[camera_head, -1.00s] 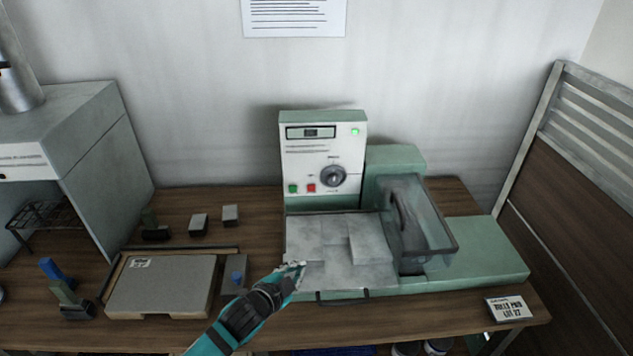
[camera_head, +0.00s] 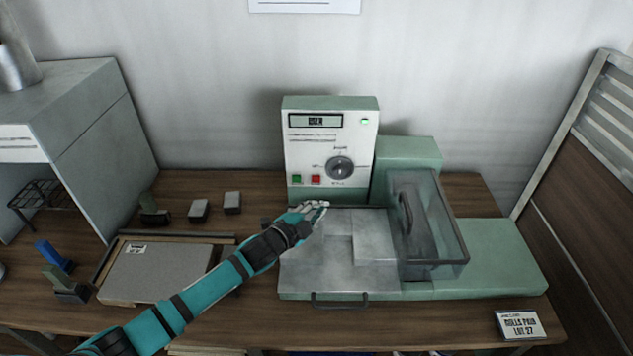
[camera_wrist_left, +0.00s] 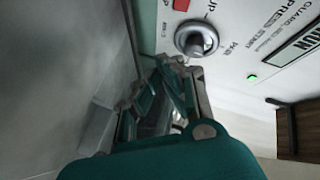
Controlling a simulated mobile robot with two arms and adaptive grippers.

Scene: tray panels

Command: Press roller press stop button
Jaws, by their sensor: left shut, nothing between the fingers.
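The roller press has an upright white control panel (camera_head: 330,137) with a green rim at the back of the bench. Low on its left are a green button (camera_head: 296,179) and, beside it, the red stop button (camera_head: 316,180). A dark dial (camera_head: 340,167) sits to their right. My left gripper (camera_head: 318,208) is shut and empty, just below and in front of the red button, apart from the panel as far as I can tell. The right gripper is not in view.
A clear guard box (camera_head: 428,225) stands on the right of the press bed, with grey plates (camera_head: 375,237) beside it. A flat tray panel (camera_head: 155,274) and small blocks (camera_head: 198,211) lie to the left. A grey cabinet (camera_head: 85,130) stands at far left.

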